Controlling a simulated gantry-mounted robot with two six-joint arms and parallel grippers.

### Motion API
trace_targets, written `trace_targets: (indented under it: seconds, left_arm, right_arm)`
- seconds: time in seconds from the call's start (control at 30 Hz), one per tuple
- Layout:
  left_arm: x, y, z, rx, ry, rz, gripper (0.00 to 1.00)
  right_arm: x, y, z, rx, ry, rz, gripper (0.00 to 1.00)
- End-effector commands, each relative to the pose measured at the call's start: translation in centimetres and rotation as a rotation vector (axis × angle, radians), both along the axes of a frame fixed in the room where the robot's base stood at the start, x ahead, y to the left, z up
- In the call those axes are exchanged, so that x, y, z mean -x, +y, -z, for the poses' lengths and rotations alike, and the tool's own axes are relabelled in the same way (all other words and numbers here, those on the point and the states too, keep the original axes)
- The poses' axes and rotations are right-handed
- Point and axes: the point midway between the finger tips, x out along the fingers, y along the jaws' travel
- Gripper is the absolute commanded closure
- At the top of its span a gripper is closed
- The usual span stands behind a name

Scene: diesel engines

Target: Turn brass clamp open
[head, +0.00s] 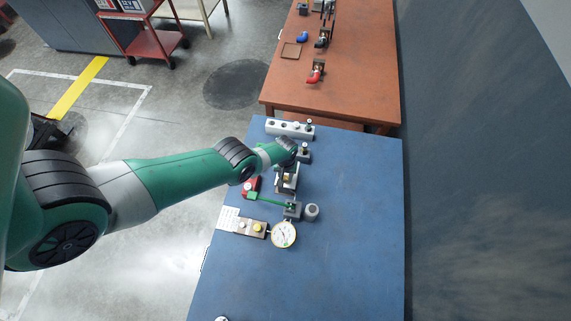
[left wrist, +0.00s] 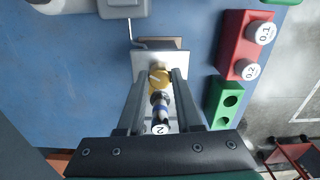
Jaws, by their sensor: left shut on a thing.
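The brass clamp (left wrist: 159,78) is a round yellow knob on a pale plate, with a blue-and-white banded barrel below it. In the left wrist view my left gripper (left wrist: 160,75) has one finger on each side of the knob and is shut on it. In the head view my left gripper (head: 287,167) reaches in from the left over the fixture, and the brass clamp (head: 288,178) shows just below it. The contact faces of the fingers are partly hidden. My right gripper is not in view.
On the blue table (head: 350,240) stand a red block (head: 252,185), a dial gauge (head: 284,234), a grey cylinder (head: 312,212) and a pale block with knobs (head: 289,129). The table's right side is clear. An orange table (head: 350,90) with more parts stands beyond.

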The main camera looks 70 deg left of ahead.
Motion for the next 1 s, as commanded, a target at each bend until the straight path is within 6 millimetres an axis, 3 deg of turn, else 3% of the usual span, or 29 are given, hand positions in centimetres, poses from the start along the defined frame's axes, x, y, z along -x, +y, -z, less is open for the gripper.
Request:
trace_targets:
  seconds: [1.0]
  left_arm:
    - [0.01, 0.0, 0.11, -0.001, -0.001, 0.902, 1.0]
  right_arm:
    - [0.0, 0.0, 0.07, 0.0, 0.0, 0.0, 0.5]
